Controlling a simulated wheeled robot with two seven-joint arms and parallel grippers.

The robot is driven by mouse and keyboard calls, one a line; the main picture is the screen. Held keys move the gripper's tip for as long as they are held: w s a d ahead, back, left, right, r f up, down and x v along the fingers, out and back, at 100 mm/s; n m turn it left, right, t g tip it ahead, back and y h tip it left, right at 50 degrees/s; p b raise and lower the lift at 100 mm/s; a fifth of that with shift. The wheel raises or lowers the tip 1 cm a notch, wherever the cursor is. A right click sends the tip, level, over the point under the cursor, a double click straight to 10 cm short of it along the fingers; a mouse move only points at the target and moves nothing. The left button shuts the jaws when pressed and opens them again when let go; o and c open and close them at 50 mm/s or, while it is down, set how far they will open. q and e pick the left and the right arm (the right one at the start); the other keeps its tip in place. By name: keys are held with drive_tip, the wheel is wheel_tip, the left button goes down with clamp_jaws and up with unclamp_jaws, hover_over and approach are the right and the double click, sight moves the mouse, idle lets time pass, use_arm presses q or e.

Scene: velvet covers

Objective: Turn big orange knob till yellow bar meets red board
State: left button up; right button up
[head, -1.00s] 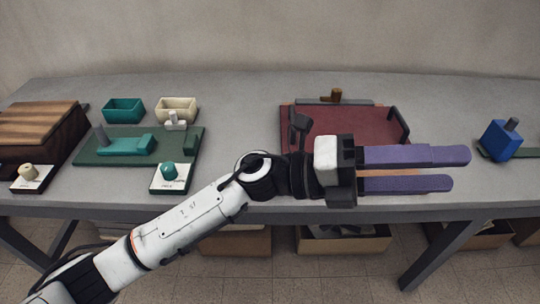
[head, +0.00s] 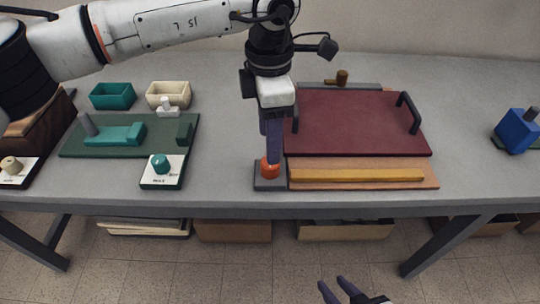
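The orange knob (head: 270,170) stands on a small dark grey base (head: 262,185) near the table's front edge. My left gripper (head: 271,157) points down at the knob, its purple fingers overlapping the knob's top; one finger largely hides the other, so the grip is unclear. The yellow bar (head: 355,175) lies on an orange-brown base (head: 431,179) right of the knob. The dark red board (head: 360,122) is behind the bar, with a strip of the base visible between them. My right gripper (head: 334,290) is open and empty at the bottom, its purple fingertips apart.
A black handle (head: 408,113) stands on the board's right side. A green board (head: 70,148) with a teal knob (head: 160,164) lies to the left. Teal (head: 112,96) and cream (head: 168,94) bins stand behind it. A blue block (head: 517,130) is far right.

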use_arm(q)
wheel_tip(320, 180, down, 7)
drive_tip(key=shift+r, duration=0.15)
drive_tip(key=c, duration=1)
